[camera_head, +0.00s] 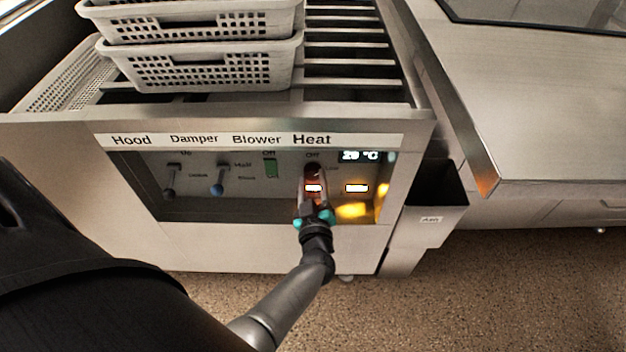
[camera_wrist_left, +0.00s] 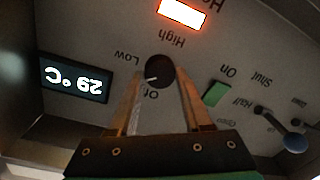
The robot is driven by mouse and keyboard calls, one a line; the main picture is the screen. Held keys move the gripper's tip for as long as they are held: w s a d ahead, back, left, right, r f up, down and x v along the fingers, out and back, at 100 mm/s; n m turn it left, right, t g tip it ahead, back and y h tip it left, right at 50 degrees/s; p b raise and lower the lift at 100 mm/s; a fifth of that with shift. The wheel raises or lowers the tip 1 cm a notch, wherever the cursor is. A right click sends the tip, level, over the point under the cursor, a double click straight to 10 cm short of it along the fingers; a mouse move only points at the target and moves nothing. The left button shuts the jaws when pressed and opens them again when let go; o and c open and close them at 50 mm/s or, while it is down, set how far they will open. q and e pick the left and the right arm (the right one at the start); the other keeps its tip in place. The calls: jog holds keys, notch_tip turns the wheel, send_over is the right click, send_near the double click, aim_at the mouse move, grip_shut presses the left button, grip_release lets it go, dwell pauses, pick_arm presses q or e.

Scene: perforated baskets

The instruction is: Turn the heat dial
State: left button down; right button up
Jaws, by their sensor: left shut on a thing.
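The heat dial (camera_wrist_left: 160,71) is a round dark knob on the control panel. Its white mark points between the "Off" and "Low" labels in the left wrist view, which shows the panel upside down. In the head view the dial (camera_head: 313,169) sits under the "Heat" label and is partly hidden by my gripper. My left gripper (camera_head: 313,182) reaches the panel from below. In the left wrist view its two fingers (camera_wrist_left: 160,80) are on either side of the dial, shut on it. My right gripper is not in view.
Left of the dial are the green blower switch (camera_head: 270,167), the blue damper lever (camera_head: 220,178) and the hood lever (camera_head: 172,180). A display (camera_head: 361,155) reads 29 °C. White perforated baskets (camera_head: 205,72) are stacked above. A metal bin (camera_head: 430,222) stands to the right.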

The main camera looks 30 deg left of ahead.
pick_arm(q)
jog(key=n, duration=0.2)
jog(key=shift+n, duration=0.4)
jog(key=n, duration=0.2)
jog(key=shift+n, duration=0.3)
jog(key=shift+n+h, duration=0.3)
jog(key=shift+n, duration=0.8)
jog(key=shift+n+b, duration=0.35)
jog(key=shift+n, duration=0.75)
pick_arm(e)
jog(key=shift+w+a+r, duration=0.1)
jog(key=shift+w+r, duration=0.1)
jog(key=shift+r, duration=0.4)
pick_arm(q)
jog(key=shift+c, duration=1.7)
grip_release()
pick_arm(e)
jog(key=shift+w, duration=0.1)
